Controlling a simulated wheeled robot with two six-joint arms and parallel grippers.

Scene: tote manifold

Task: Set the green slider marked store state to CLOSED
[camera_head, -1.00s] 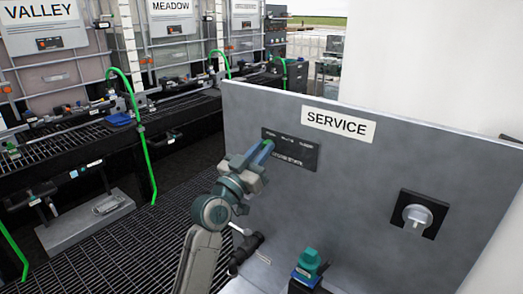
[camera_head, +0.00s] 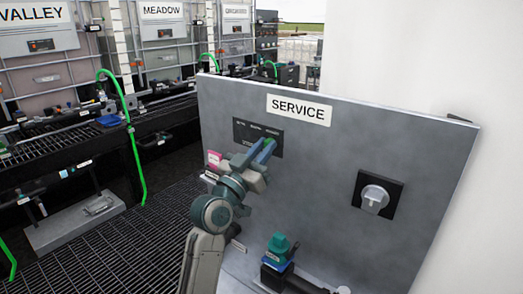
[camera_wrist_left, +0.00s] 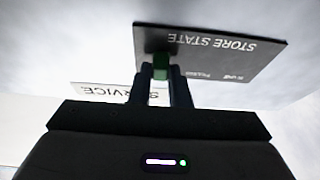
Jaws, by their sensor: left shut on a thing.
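The dark store state plate (camera_head: 243,130) is on the grey service panel, below the SERVICE sign. It carries a row of small labels too small to read surely. In the left wrist view the plate (camera_wrist_left: 215,50) appears upside down, with STORE STATE legible. My left gripper (camera_head: 265,151) reaches the plate's right part in the head view. Its two fingers (camera_wrist_left: 163,88) are shut on the green slider (camera_wrist_left: 161,67), near the plate's left end in the wrist view. The fingers hide most of the slider in the head view. My right gripper is not in view.
The service panel (camera_head: 320,165) also bears a round grey knob (camera_head: 375,198) on a black square. A teal-topped fitting (camera_head: 279,246) stands low before it. A pink part (camera_head: 214,158) shows left of my arm. Racks with green hoses (camera_head: 133,140) stand at the left.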

